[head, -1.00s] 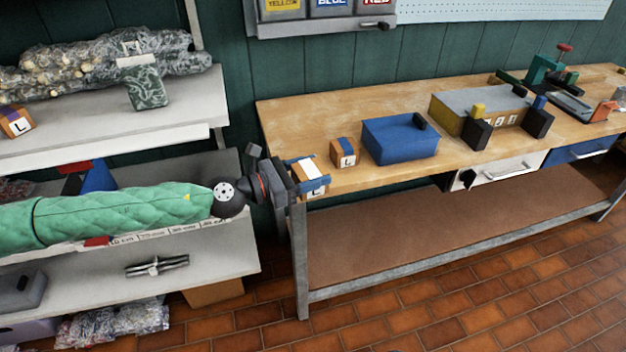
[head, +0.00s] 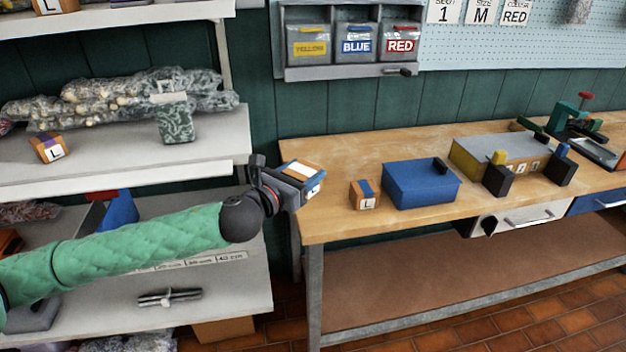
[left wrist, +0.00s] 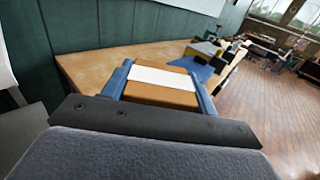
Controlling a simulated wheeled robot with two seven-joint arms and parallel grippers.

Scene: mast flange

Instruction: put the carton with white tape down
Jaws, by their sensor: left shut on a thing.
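The carton with white tape (head: 304,170) is a small brown box with a white strip across its top. My left gripper (head: 308,181) is shut on it, with a blue finger on either side. In the head view it is at the left end of the wooden workbench (head: 330,222), near that end's edge. The left wrist view shows the carton (left wrist: 160,92) between the blue fingers (left wrist: 162,86), with the bench top beyond. I cannot tell whether the carton touches the bench. My right gripper is not in view.
A carton with blue tape marked L (head: 364,195) and a blue box (head: 420,183) stand to the right on the bench. A grey-topped yellow bin (head: 500,152) is farther right. Metal shelves (head: 205,150) stand left. Some bare bench top lies behind the blue-taped carton.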

